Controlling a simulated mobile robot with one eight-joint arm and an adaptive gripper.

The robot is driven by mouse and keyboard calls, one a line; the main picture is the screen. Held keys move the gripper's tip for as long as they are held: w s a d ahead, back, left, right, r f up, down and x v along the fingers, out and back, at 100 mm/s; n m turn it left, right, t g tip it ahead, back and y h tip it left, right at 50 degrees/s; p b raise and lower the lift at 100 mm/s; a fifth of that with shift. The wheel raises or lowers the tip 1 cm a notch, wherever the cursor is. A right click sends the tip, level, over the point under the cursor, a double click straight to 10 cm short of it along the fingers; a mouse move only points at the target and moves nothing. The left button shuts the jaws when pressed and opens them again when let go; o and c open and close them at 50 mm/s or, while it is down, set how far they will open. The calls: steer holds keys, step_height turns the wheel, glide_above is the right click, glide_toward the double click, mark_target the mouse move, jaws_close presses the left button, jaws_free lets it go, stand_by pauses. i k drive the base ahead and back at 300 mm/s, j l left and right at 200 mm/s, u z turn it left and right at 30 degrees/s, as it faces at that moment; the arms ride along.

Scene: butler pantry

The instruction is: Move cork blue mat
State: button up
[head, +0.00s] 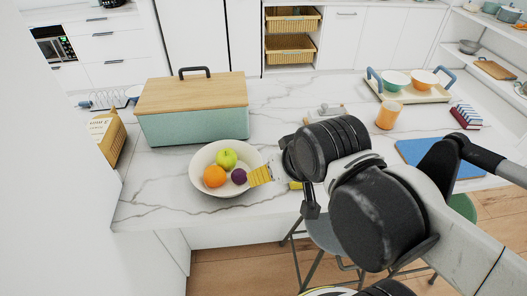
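The blue mat (412,150) lies flat on the white marble counter at the right. My arm crosses in front of it and hides part of it. My gripper (278,181) is left of the mat, far from it, over the counter just right of the fruit bowl. Its yellow finger pads show apart, one beside the bowl's rim and one partly hidden behind my wrist. Nothing shows between them.
A white bowl (203,159) with fruit is close to my gripper. A teal box (190,126) with a wooden lid stands behind it. An orange cup (388,116), a tray (437,96) with bowls, and books (466,116) stand near the mat. A stool is below the counter.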

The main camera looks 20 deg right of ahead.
mark_target(413, 150)
steer(key=z, duration=2.1)
